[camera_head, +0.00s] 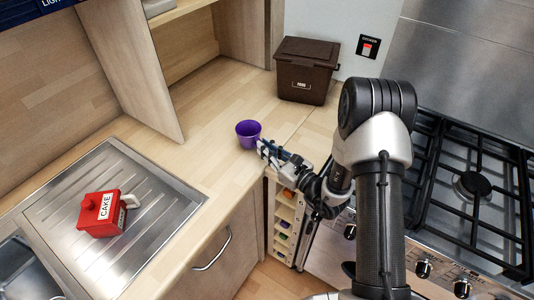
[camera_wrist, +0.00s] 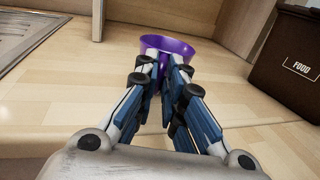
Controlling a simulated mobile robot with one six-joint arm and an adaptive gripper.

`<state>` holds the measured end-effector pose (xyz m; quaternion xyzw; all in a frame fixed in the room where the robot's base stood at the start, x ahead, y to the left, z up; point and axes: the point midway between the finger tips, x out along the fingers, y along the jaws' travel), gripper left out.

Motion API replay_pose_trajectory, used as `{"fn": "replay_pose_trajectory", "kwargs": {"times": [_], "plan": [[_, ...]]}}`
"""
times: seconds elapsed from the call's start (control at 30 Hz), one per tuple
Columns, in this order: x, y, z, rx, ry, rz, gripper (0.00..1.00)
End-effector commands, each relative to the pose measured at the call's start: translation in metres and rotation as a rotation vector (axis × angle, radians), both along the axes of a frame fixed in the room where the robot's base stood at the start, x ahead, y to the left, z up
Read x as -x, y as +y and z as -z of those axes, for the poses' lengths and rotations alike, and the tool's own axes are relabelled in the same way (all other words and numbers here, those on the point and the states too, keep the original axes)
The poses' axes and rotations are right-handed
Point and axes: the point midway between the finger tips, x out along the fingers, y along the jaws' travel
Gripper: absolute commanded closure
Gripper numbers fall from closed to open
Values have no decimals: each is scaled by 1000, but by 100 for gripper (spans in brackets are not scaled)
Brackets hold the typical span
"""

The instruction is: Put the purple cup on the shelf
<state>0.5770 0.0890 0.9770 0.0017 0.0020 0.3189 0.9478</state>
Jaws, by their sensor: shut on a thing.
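The purple cup (camera_head: 248,134) is upright at the worktop's front part in the head view, near the inner corner. My gripper (camera_head: 264,149) reaches it from the right and is shut on its near side. In the wrist view the cup (camera_wrist: 182,48) is beyond my fingertips (camera_wrist: 166,66), which hide part of its near wall. I cannot tell whether its base touches the worktop. A wooden shelf unit (camera_head: 180,14) stands behind and left of the cup, with a board above an open space at worktop level.
An upright wooden panel (camera_head: 135,70) borders the shelf space on the left. A dark brown food bin (camera_head: 306,72) stands behind and right of the cup. The gas hob (camera_head: 475,190) is at right. Worktop behind the cup is clear.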

Motion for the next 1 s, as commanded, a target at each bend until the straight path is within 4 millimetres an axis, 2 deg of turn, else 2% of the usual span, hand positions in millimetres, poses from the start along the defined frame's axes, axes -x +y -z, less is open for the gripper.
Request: {"fn": "replay_pose_trajectory", "kwargs": {"times": [0.07, 0.43, 0.47, 0.73, 1.0], "plan": [[0, 0, 10, -1, -2, 0, 100], [0, 0, 13, -1, -3, 0, 100], [0, 0, 13, 0, -1, 0, 89], [0, 0, 12, 0, -1, 0, 71], [0, 0, 12, 0, -1, 0, 70]]}}
